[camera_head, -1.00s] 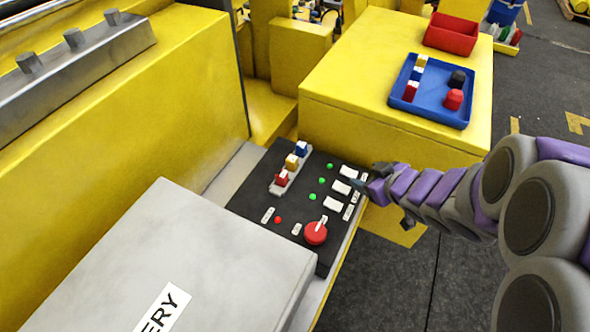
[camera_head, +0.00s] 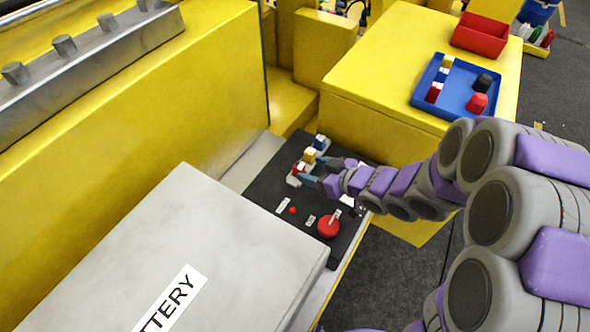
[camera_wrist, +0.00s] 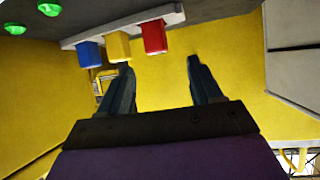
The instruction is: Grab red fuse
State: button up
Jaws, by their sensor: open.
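The red fuse (camera_head: 300,169) stands in a white strip on the dark control panel, beside a yellow fuse (camera_head: 309,155) and a blue fuse (camera_head: 320,142). In the wrist view the red fuse (camera_wrist: 154,37) is just beyond my fingertips, lined up between them. My gripper (camera_head: 318,171) is open and empty, a short way to the right of the red fuse; its two fingers (camera_wrist: 157,65) also show in the wrist view. The yellow fuse (camera_wrist: 118,46) is close to the left fingertip there. Another red fuse (camera_head: 433,94) lies in the blue tray (camera_head: 455,109).
The grey battery box (camera_head: 190,235) is in front of the panel (camera_head: 265,190). A red rotary switch (camera_head: 328,226) sits near the panel's front edge. A yellow wall rises behind the panel. A red bin (camera_head: 480,40) is on the yellow block beyond.

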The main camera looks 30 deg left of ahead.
aim_at(301, 166)
jog(key=shift+w+a+f, duration=0.35)
jog(key=shift+w+f, duration=0.1)
jog(key=shift+f, duration=0.15)
jog(key=x, duration=0.6)
jog(key=shift+s+a+b, duration=0.15)
jog(key=shift+a+b, duration=0.2)
jog(key=shift+a, duration=0.05)
jog(key=shift+d+r, duration=0.1)
jog(key=shift+d, duration=0.3)
jog(key=shift+d+r, duration=0.1)
jog(key=shift+d, duration=0.35)
jog(key=shift+c, duration=1.4)
jog(key=shift+a, duration=0.35)
jog(key=c, duration=0.8)
